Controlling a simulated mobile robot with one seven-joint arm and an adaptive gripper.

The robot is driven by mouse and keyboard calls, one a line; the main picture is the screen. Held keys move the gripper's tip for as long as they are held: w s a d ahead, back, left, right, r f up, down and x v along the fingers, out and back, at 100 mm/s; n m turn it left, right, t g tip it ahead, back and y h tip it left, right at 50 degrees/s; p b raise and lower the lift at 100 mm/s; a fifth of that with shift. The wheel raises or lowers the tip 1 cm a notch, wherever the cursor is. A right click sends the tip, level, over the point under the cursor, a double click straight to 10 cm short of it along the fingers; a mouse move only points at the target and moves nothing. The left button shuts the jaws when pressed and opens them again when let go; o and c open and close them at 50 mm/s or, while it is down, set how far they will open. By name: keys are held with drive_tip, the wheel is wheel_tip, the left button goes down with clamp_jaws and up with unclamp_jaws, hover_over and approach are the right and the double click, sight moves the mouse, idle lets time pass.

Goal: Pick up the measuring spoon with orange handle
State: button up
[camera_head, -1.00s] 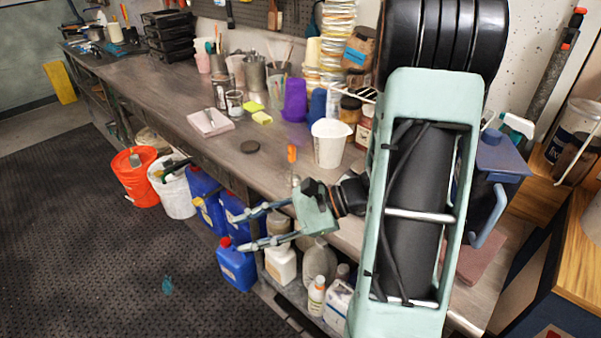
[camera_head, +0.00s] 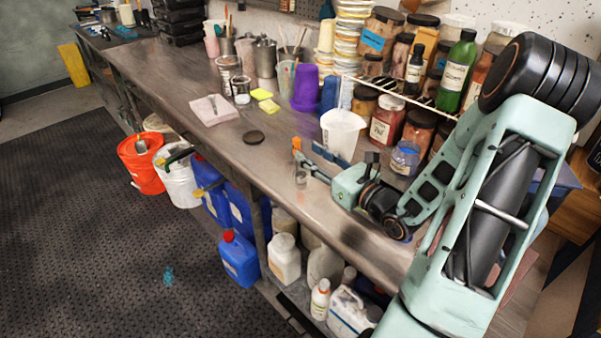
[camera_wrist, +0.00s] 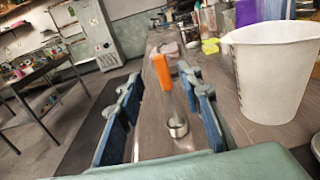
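The measuring spoon with orange handle (camera_head: 296,145) stands near the front edge of the workbench, orange end up and small metal cup at the bottom. In the wrist view its orange handle (camera_wrist: 162,72) shows as two orange parts, with the metal cup below, between my fingers. My gripper (camera_head: 311,157) is open and empty, reaching over the bench from the right. In the wrist view its two blue-padded fingers (camera_wrist: 160,90) stand wide apart, one on each side of the spoon. I cannot tell whether either finger touches it.
A white measuring jug (camera_head: 343,132) stands close behind my gripper, and a small blue-labelled jar (camera_head: 404,158) stands to its right. Jars crowd the back. The bench (camera_head: 200,146) is clear along the front left.

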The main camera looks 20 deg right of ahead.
sight(299, 147)
drive_tip(key=shift+x, duration=3.1)
drive_tip(key=shift+d+f, duration=0.1)
drive_tip(key=shift+f, duration=0.1)
drive_tip(key=shift+c, duration=0.6)
clamp_jaws()
